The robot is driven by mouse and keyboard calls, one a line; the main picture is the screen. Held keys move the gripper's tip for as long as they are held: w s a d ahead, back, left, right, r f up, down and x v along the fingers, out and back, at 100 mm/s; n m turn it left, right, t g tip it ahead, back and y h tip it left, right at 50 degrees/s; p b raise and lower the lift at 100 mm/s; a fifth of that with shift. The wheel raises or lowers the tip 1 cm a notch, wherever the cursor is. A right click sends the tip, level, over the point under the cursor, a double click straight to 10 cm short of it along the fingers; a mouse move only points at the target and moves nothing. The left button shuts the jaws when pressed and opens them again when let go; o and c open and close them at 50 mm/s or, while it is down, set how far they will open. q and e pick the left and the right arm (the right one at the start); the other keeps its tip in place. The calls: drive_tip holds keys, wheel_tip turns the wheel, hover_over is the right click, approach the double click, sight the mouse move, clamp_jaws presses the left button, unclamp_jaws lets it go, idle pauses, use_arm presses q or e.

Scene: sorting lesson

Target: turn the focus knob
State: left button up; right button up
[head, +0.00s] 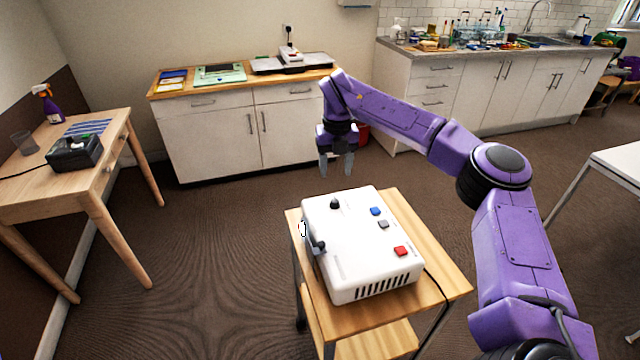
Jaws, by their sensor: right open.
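A white box-shaped device (350,250) sits on a small wooden trolley (440,284). A black knob (335,204) stands on its top near the far left corner. A black lever-like part (318,246) is on its left edge, with a small white and black part beside it. The labels are too small to read, so I cannot tell which part is the focus knob. Blue, grey and red buttons are on the right of the top. My right gripper (336,170) is open and empty, fingers down, above and beyond the far edge of the device. My left gripper is out of view.
A wooden table (35,184) at left holds a black device, a glass and a spray bottle. A white cabinet (210,140) and a kitchen counter (440,80) stand at the back. A white table (618,170) is at right. The floor left of the trolley is clear.

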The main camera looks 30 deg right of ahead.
drive_tip(key=p, duration=0.1)
hover_over(335, 200)
drive_tip(key=f, duration=0.2)
drive_tip(key=s+f, duration=0.1)
drive_tip(key=f, duration=0.1)
drive_tip(key=shift+f, duration=0.3)
drive_tip(key=f, duration=0.2)
drive_tip(key=w+f+p, duration=0.1)
drive_tip(key=f, duration=0.1)
drive_tip(key=shift+w+a+f, duration=0.1)
drive_tip(key=shift+f, duration=0.6)
drive_tip(key=shift+s+r, duration=0.15)
drive_tip(key=shift+s, duration=0.15)
drive_tip(key=shift+w, duration=0.1)
clamp_jaws()
drive_tip(key=m+b, duration=0.2)
drive_tip(key=b, duration=0.1)
drive_tip(key=shift+f, duration=0.4)
drive_tip(key=shift+r+m, duration=0.2)
drive_tip(key=shift+m, duration=0.2)
drive_tip(key=shift+r, duration=0.1)
